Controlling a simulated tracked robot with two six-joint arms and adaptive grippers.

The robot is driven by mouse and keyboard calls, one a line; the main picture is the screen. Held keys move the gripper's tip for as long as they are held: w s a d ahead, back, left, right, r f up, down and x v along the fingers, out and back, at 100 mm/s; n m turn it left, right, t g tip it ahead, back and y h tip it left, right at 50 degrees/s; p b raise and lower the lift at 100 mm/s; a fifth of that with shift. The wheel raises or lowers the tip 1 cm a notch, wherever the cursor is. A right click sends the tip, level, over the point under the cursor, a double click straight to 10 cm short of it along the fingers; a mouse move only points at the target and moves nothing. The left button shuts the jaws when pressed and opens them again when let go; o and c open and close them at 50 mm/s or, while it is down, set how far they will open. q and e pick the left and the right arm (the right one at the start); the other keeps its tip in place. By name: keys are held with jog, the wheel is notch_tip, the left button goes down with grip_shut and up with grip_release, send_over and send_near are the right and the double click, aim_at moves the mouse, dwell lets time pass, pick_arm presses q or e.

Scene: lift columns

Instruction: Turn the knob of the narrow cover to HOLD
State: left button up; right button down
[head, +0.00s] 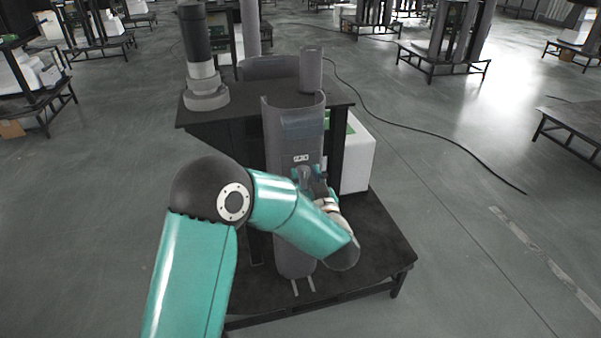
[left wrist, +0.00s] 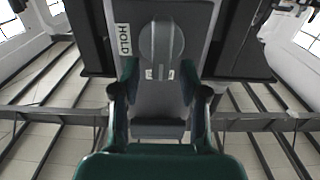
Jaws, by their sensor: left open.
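The narrow cover (head: 292,225) is a tall grey column cover standing on a black platform. A small white label (head: 301,158) shows on its front, just above my left gripper (head: 313,178). In the left wrist view the round grey knob (left wrist: 161,45) has a raised bar that stands upright in the picture. A white HOLD label (left wrist: 124,40) is to the knob's left, and a second, partly hidden label (left wrist: 160,74) is below it. My left gripper (left wrist: 159,78) is open, its fingers on either side below the knob, with nothing visible between them. My right gripper is out of view.
A black table (head: 240,98) stands behind the cover, with a grey and black cylinder (head: 199,70) on its left. A white box (head: 357,160) is to the cover's right. The black platform (head: 375,245) has bare room at right. A cable (head: 430,130) crosses the floor.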

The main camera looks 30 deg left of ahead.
pick_arm(q)
jog(key=shift+w+a, duration=0.35)
jog(key=shift+a, duration=0.05)
